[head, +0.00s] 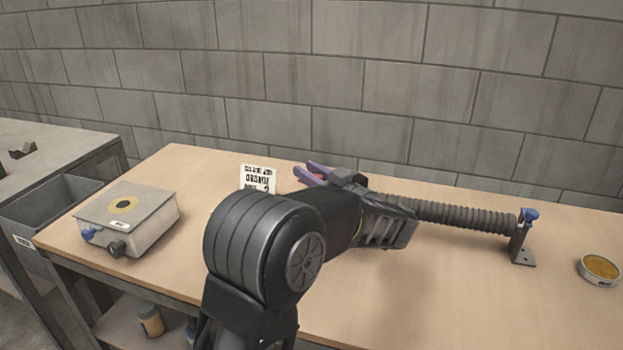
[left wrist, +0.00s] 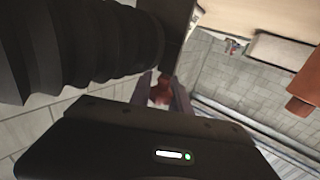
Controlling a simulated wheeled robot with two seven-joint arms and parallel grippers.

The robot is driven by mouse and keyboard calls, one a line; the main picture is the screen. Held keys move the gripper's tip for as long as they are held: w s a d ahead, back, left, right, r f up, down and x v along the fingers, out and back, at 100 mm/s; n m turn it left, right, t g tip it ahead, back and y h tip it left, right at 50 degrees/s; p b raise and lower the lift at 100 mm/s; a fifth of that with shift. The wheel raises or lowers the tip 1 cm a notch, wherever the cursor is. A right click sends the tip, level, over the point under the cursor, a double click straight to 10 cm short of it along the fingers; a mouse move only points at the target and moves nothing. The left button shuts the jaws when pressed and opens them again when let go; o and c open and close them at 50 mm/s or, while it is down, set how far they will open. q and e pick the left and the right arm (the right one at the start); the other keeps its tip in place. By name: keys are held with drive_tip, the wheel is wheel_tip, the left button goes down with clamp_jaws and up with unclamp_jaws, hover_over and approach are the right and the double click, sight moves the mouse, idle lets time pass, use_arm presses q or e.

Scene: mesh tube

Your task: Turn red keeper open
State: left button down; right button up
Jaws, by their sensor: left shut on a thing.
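My left gripper (head: 310,173) has purple fingers and points to the back left above the table's rear part. In the left wrist view a dark red piece, seemingly the red keeper (left wrist: 160,91), sits between its fingers, and the gripper is shut on it. In the head view the keeper is mostly hidden, so its turn angle cannot be told. A black corrugated tube (head: 460,214) runs right from behind my arm to a bracket (head: 522,247) with a blue keeper (head: 528,216). The tube fills the upper left of the wrist view (left wrist: 80,45). My right gripper is not in view.
A grey box (head: 150,208) with a yellow ring and a blue knob stands at left. A printed card (head: 257,178) stands behind my arm. A round tin (head: 600,269) lies at far right. A block wall (head: 340,75) closes the back. The front right tabletop is clear.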

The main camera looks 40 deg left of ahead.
sight(322, 178)
use_arm(q)
drive_tip(key=shift+s+r+n+g+y+p, duration=0.1)
drive_tip(key=shift+r+n+g+y+p, duration=0.05)
drive_tip(key=shift+n+g+p, duration=0.45)
drive_tip(key=shift+s+r+n+g+y+p, duration=0.15)
drive_tip(key=shift+n+g+p, duration=0.15)
drive_tip(key=shift+g+p, duration=0.35)
drive_tip(key=shift+f+n+g, duration=0.15)
drive_tip(key=shift+n+g, duration=0.15)
drive_tip(key=shift+g, duration=0.15)
drive_tip(key=shift+a, duration=0.1)
drive_tip(key=c, duration=1.2)
unclamp_jaws()
drive_tip(key=shift+f, duration=0.1)
drive_tip(key=d+p, duration=0.1)
drive_tip(key=d, duration=0.6)
drive_tip(key=shift+s, duration=0.15)
drive_tip(key=shift+d, duration=0.45)
